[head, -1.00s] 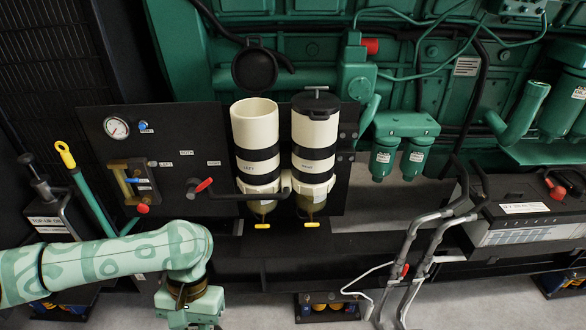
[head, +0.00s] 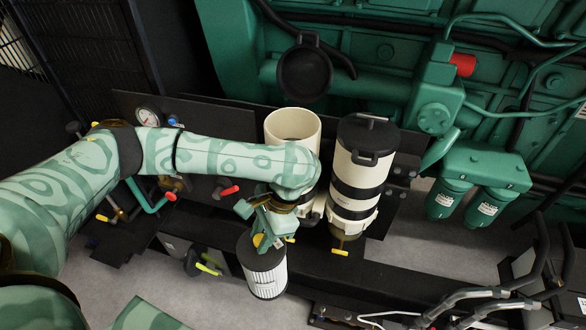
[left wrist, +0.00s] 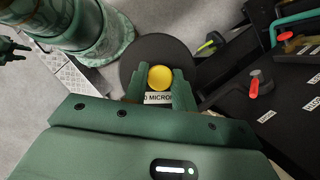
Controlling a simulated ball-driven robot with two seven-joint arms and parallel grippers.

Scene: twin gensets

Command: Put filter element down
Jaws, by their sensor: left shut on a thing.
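The filter element (head: 265,276) is a white pleated cylinder with a dark top cap, hanging roughly upright in the head view. My left gripper (head: 264,240) is shut on the top of it. The left wrist view shows the round dark cap (left wrist: 135,65) with a yellow knob (left wrist: 160,77) between the fingertips and a partly hidden label reading MICRON. The element is in front of and below the open cream left housing (head: 292,124), partly hidden by my arm. What looks like my right gripper (left wrist: 12,46) is small at the left edge; its jaws are unclear.
The right housing (head: 356,185) has its black lid on. A black round cover (head: 304,70) is at the engine behind. Red-handled valve (head: 228,191) and gauge panel lie left. A dark ledge (head: 340,283) runs below the housings. Grey floor (head: 125,283) shows at lower left.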

